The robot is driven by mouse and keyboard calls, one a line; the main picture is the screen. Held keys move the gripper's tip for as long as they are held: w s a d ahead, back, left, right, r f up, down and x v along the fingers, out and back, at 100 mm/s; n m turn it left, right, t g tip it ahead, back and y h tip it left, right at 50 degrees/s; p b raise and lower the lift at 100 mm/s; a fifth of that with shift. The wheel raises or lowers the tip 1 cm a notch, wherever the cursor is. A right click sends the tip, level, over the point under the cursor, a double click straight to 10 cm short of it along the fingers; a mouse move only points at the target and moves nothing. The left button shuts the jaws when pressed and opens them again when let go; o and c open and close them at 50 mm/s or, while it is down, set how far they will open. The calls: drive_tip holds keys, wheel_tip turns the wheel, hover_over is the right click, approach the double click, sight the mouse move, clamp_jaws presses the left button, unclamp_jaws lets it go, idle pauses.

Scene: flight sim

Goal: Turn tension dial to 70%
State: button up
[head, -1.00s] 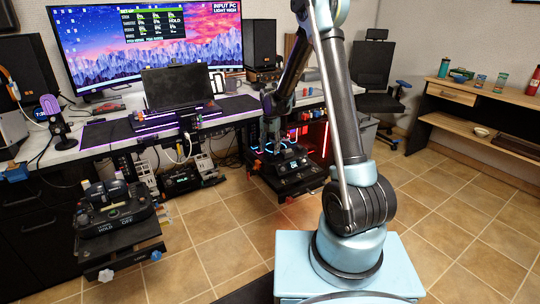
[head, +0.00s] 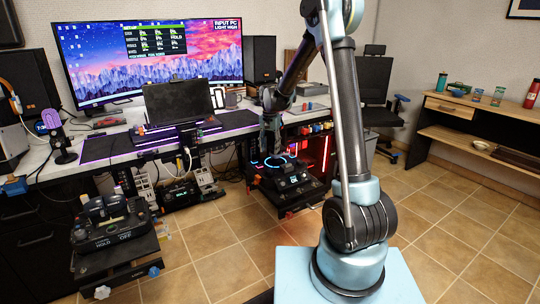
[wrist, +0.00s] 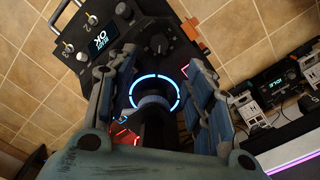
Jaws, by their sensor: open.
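A dark control unit (head: 285,178) stands on a mount at the desk's right end. In the wrist view it shows a small lit display (wrist: 100,40), toggle switches and a black knob (wrist: 157,44) with a pointer mark. Nearer is a round control inside a glowing blue ring (wrist: 155,93). I cannot read which control is the tension dial. My gripper (wrist: 163,65) is open and empty, its two blue-grey fingers on either side of the ringed control. I cannot tell whether they touch it. In the head view my gripper (head: 270,142) is above the unit's left side.
Another control unit (head: 112,228) stands on a mount at front left. An office chair (head: 372,95) and a wooden shelf (head: 480,115) are at right. The tiled floor there is clear.

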sight(270, 171)
wheel_tip(270, 171, up, 5)
drive_tip(key=n, duration=0.4)
wheel_tip(270, 171, down, 17)
drive_tip(key=shift+f, duration=0.15)
idle(0.3)
drive_tip(key=shift+c, duration=0.4)
drive_tip(key=c, duration=1)
